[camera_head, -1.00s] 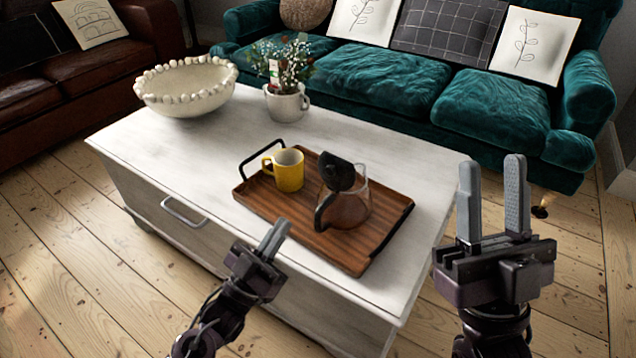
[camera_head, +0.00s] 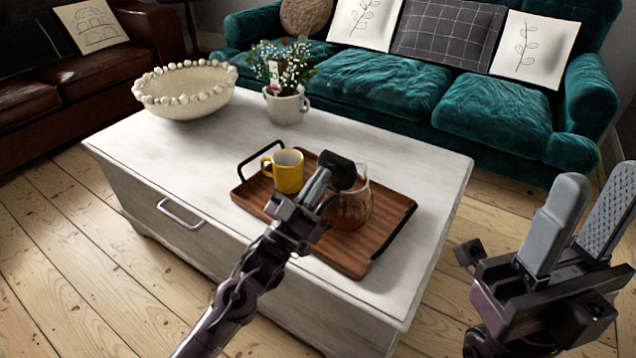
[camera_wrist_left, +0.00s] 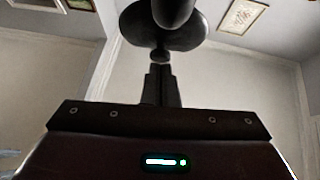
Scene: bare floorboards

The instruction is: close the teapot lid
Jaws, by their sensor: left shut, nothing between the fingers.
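The glass teapot (camera_head: 354,205) with a dark lid (camera_head: 341,170) stands on the wooden tray. The lid appears tilted up open at the top of the pot. My left gripper (camera_head: 323,174) is shut and empty, its fingertips close to the lid's left side; I cannot tell if they touch. My left arm hides the teapot's handle and part of its body. In the left wrist view the dark round lid (camera_wrist_left: 185,38) shows just beyond the shut fingers (camera_wrist_left: 160,72). My right gripper (camera_head: 600,180) is open and empty, right of the table.
A yellow mug (camera_head: 288,178) stands on the tray (camera_head: 352,262), left of the teapot. The white table (camera_head: 240,135) also carries a beaded bowl (camera_head: 186,103) and a potted plant (camera_head: 286,106). A teal sofa (camera_head: 490,108) stands behind. The table's right end is clear.

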